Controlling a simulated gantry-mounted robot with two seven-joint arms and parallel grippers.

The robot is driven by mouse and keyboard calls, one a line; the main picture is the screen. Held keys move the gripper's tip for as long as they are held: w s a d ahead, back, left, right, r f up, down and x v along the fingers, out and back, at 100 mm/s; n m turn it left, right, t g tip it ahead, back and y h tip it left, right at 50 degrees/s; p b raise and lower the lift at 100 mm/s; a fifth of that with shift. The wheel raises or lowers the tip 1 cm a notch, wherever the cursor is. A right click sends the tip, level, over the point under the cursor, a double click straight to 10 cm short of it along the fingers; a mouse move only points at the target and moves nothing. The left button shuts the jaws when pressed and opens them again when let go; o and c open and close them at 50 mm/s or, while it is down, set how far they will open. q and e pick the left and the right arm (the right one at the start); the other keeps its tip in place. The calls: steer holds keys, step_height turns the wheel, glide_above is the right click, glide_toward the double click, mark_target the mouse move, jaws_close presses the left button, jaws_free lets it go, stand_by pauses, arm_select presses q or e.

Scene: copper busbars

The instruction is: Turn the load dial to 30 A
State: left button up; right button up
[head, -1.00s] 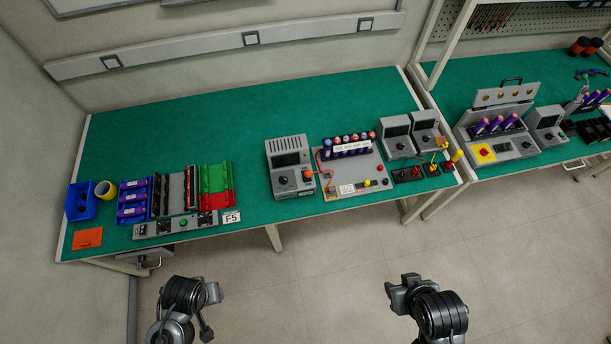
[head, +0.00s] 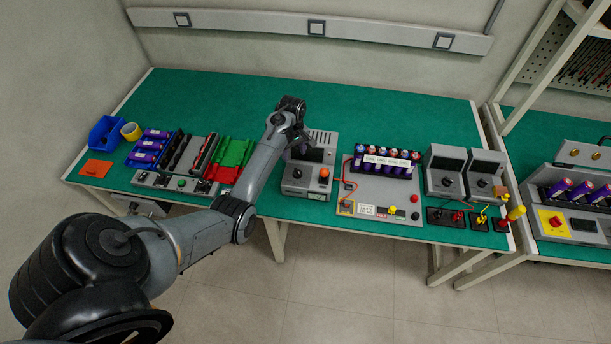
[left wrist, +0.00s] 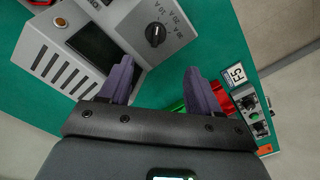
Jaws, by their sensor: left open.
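The load unit (head: 310,185) is a grey box on the green bench with a vented top, a dark screen and an orange button. Its dial (head: 297,173) is a round black knob on the front panel. In the left wrist view the dial (left wrist: 155,34) sits beyond the fingertips, beside printed amp marks; its exact setting is too small to tell. My left gripper (head: 298,138) is above the unit and partly covers its screen. In the left wrist view its two dark fingers (left wrist: 157,78) are spread and empty, apart from the dial. My right gripper is out of view.
A board with purple cells (head: 382,188) stands right of the unit, with two grey meters (head: 445,172) beyond. Left are a red and green tray (head: 232,160), a cell rack and a blue bin (head: 106,132). The bench behind is clear.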

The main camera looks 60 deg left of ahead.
mark_target(297, 170)
arm_select(q)
steer(key=shift+w+d+f, duration=0.15)
steer(key=shift+w+f, duration=0.2)
steer(key=shift+f, duration=0.15)
step_height(297, 170, down, 9)
steer(key=shift+f+b, duration=0.2)
steer(key=shift+b, duration=0.65)
steer(key=shift+c, duration=0.3)
steer(key=c, duration=1)
